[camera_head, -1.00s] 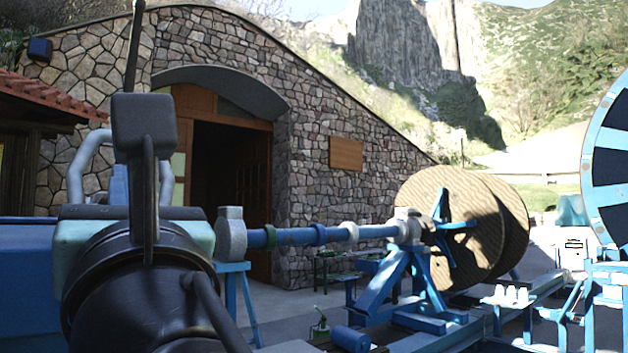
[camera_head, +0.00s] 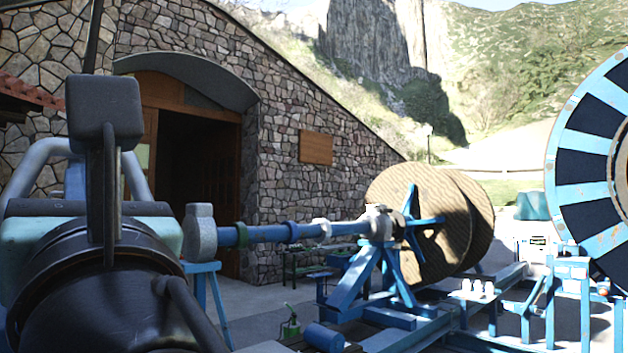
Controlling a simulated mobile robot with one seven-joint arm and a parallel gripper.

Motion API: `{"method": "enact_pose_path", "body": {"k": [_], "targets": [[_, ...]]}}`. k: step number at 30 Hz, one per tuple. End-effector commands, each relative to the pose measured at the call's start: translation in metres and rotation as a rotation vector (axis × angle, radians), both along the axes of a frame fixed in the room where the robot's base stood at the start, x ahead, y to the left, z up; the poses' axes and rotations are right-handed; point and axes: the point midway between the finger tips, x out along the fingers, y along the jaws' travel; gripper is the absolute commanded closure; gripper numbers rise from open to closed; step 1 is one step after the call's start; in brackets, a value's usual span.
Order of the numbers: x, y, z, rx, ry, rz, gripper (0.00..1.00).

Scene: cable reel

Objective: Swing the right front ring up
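A blue horizontal shaft (camera_head: 268,234) runs across the middle of the view. I cannot tell which of these is the right front ring. A wooden cable reel (camera_head: 400,195) stands just behind the stand. My gripper is not clearly visible in this view.
A large dark upright machine part (camera_head: 105,113) blocks the left foreground. A big blue-and-black wheel (camera_head: 590,165) stands at the right edge. Blue frame rails (camera_head: 440,325) and a blue cylinder (camera_head: 323,338) lie low in front. Paved ground shows before the stone building (camera_head: 270,105).

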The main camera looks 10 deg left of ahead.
Motion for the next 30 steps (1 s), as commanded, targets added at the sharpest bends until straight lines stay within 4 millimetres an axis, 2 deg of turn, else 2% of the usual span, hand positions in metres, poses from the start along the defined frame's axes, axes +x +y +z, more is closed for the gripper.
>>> {"method": "enact_pose_path", "body": {"k": [8, 23, 30], "targets": [[-0.0038, -0.0044, -0.0034, 0.032, -0.029, -0.001, 1.00], [-0.0085, -0.0095, 0.0048, 0.066, -0.060, -0.001, 1.00], [-0.0085, -0.0081, -0.0050, 0.065, -0.059, 0.002, 1.00]]}}
